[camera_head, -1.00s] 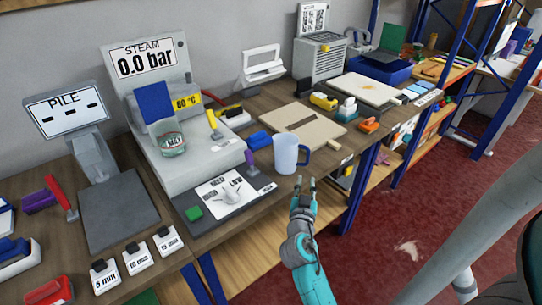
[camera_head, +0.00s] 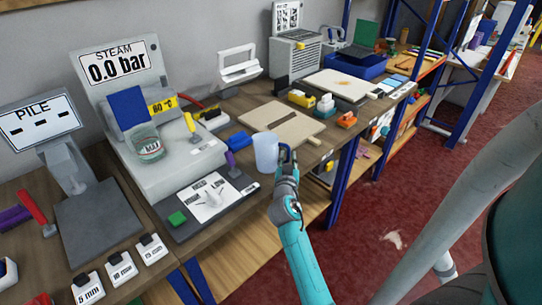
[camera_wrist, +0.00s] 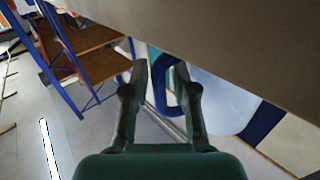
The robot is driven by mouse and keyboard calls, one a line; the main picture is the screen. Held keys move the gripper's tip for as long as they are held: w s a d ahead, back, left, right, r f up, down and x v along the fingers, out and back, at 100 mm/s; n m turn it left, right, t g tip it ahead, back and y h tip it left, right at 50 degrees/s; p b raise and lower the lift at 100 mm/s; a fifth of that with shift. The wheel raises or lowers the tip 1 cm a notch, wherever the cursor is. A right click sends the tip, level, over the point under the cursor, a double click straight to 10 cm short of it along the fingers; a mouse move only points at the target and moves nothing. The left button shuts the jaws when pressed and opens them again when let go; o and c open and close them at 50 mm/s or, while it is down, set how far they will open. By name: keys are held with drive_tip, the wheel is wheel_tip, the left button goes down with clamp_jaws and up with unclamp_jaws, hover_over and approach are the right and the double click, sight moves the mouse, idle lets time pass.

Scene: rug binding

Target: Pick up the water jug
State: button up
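The water jug (camera_head: 265,152) is a pale blue-white cylinder standing upright on the wooden bench near its front edge. Its dark blue handle (camera_head: 287,154) faces right, towards my gripper (camera_head: 285,160). In the wrist view the pale jug body (camera_wrist: 222,102) lies to the right of my gripper (camera_wrist: 161,66). Its blue handle (camera_wrist: 161,92) shows between the two fingers, which stand apart. I cannot tell whether either finger touches the handle. In the head view, the fingertips overlap the handle and partly hide it.
The steam unit (camera_head: 165,165) and a dark mat with a white card (camera_head: 206,199) are further left. A blue shelf post (camera_head: 343,180) stands to the right below the bench.

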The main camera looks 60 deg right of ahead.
drive_tip(key=shift+d, duration=0.1)
clamp_jaws()
drive_tip(key=shift+r, duration=0.15)
idle(0.3)
wheel_tip(320, 180, up, 28)
drive_tip(key=shift+f, duration=0.2)
idle(1.5)
